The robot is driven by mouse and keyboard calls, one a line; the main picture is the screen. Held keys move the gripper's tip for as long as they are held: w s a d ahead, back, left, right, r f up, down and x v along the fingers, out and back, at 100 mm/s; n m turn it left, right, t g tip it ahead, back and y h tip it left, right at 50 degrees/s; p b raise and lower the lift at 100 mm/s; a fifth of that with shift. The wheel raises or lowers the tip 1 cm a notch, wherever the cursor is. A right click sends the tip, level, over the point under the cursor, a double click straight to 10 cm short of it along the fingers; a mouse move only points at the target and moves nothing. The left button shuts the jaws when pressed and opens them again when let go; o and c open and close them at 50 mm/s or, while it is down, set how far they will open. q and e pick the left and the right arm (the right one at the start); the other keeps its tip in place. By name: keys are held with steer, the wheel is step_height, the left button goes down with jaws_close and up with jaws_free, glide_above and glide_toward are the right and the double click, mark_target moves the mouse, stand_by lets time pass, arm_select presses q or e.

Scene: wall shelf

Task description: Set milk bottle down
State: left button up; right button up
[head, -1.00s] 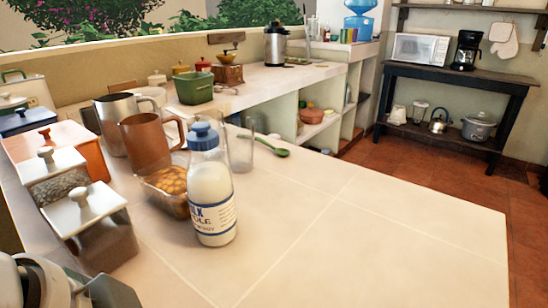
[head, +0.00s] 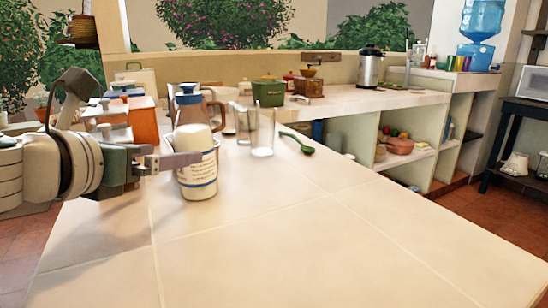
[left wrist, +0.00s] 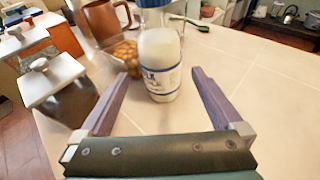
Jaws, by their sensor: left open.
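My left gripper (head: 190,160) is open at the bottle, coming from the left. In the left wrist view its two purple-grey fingers (left wrist: 160,76) lie on either side of the bottle's lower body, with visible gaps. In the head view one finger covers part of the bottle. My right gripper is not in view.
Behind the bottle stand a clear glass (head: 262,135), a brown pitcher (left wrist: 103,20) and a container of brown round items (left wrist: 126,50). Lidded canisters (left wrist: 52,78) stand to the left. A green spoon (head: 297,142) lies beyond. The counter's front and right are clear.

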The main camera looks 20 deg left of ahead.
mark_target(194, 148)
arm_select(q)
steer(key=shift+f+b+x, duration=0.2)
steer(key=shift+b+x, duration=0.25)
steer(key=shift+x, duration=3)
steer(key=shift+s, duration=0.1)
steer(key=shift+c, duration=0.4)
steer(key=shift+r, duration=0.1)
jaws_close()
